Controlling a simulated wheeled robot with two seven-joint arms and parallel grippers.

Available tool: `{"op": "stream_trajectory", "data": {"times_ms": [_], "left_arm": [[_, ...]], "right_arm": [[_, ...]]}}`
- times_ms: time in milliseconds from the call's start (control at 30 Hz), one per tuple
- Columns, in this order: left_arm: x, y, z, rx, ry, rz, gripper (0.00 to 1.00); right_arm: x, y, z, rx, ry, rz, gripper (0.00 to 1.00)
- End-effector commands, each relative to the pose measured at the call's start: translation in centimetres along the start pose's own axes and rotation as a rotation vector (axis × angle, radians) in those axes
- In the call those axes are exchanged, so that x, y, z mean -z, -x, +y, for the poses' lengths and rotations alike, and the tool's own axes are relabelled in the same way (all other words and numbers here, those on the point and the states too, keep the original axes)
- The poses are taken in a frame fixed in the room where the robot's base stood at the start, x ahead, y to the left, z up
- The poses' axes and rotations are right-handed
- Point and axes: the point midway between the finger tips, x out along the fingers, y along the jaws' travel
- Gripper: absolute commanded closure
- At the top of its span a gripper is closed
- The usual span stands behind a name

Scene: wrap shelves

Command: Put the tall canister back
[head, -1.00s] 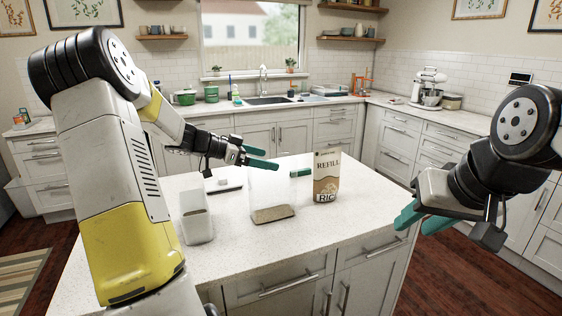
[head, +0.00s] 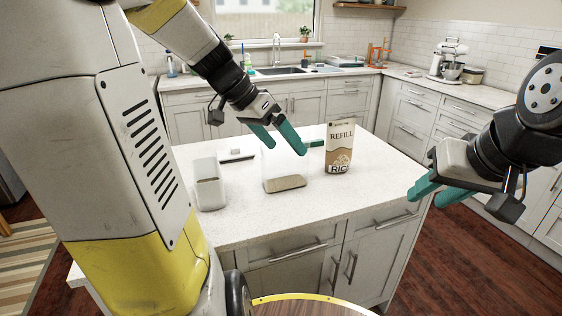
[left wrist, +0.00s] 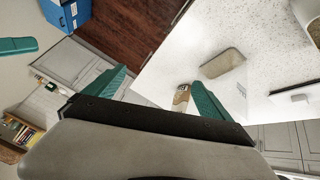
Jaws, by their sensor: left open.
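A clear tall canister, its walls barely visible, stands on the island; its pale grain layer (head: 284,184) shows at the bottom, also in the left wrist view (left wrist: 222,63). My left gripper (head: 286,148) is open and empty, with its fingers pointing down above and behind that grain layer. I cannot tell whether the fingers touch the canister's walls. My right gripper (head: 428,192) is open and empty, off the island's right side.
A rice refill bag (head: 339,150) stands right of the canister. A smaller open container (head: 208,184) stands left. A flat dark-edged piece (head: 237,155) lies behind; a green object (head: 316,144) is beside the bag. The island's front (head: 300,215) is clear.

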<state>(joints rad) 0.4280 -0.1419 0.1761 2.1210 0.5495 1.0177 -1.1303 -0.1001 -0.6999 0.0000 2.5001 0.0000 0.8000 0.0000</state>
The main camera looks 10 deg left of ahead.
Motion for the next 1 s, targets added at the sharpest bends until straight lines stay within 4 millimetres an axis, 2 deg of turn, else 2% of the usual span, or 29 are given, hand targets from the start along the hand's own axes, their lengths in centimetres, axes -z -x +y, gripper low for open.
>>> {"op": "stream_trajectory", "data": {"times_ms": [33,100,200,300,533,1000], "left_arm": [[-1.1,0.5,2.4,0.056,0.035,-0.030,0.06],[-3.0,1.2,4.6,0.139,0.118,-0.051,0.06],[-5.5,2.2,6.7,0.244,0.224,-0.032,0.06],[-7.5,2.9,7.9,0.314,0.312,0.020,0.06],[-9.3,3.5,8.7,0.370,0.412,0.103,0.06],[-9.4,3.5,8.7,0.372,0.421,0.107,0.06]], "right_arm": [[0.0,0.0,0.0,0.000,0.000,0.000,0.64],[0.0,0.0,0.0,0.000,0.000,0.000,0.64],[0.0,0.0,0.0,0.000,0.000,0.000,0.64],[0.0,0.0,0.0,0.000,0.000,0.000,0.64],[0.0,0.0,0.0,0.000,0.000,0.000,0.64],[0.0,0.0,0.0,0.000,0.000,0.000,0.64]]}}
